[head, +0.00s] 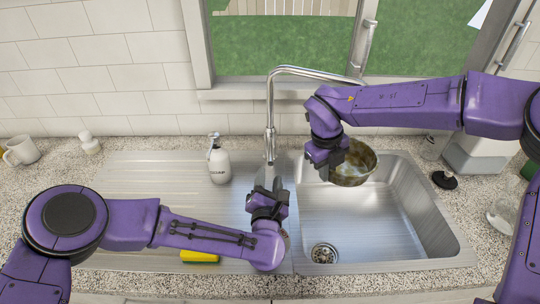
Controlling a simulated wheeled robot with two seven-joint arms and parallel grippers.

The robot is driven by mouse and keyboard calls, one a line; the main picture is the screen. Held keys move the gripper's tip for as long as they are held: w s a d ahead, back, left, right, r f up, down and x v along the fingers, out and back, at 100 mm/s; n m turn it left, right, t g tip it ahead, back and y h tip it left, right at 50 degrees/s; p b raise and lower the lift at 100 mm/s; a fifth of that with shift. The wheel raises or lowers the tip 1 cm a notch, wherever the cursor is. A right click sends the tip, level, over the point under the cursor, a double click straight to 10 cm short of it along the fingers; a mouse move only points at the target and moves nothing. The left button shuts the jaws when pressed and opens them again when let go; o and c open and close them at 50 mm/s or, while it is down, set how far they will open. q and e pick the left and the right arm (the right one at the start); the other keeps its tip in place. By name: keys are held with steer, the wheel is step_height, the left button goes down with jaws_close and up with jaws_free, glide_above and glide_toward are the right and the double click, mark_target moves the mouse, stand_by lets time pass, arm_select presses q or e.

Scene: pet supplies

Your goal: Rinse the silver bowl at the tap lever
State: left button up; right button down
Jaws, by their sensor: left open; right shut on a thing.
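The silver bowl (354,168) looks brownish inside and is held above the right basin of the steel sink (400,236). My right gripper (330,172) is shut on its left rim. The chrome tap (270,118) rises behind the sink's middle, and its spout arches to the right, with its end hidden behind my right arm. My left gripper (266,182) is open in front of the tap's base, near the lever; I cannot tell whether it touches the lever, which is largely hidden.
A white soap bottle (218,160) stands on the drainboard (150,185) left of the tap. A yellow sponge (200,256) lies partly behind my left arm. A white mug (22,150) is at the far left. A black round item (444,180) lies right of the basin.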

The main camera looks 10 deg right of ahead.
mark_target(271, 153)
arm_select(q)
steer(key=x, duration=1)
steer(key=shift+w, duration=0.2)
steer(key=shift+c, duration=0.2)
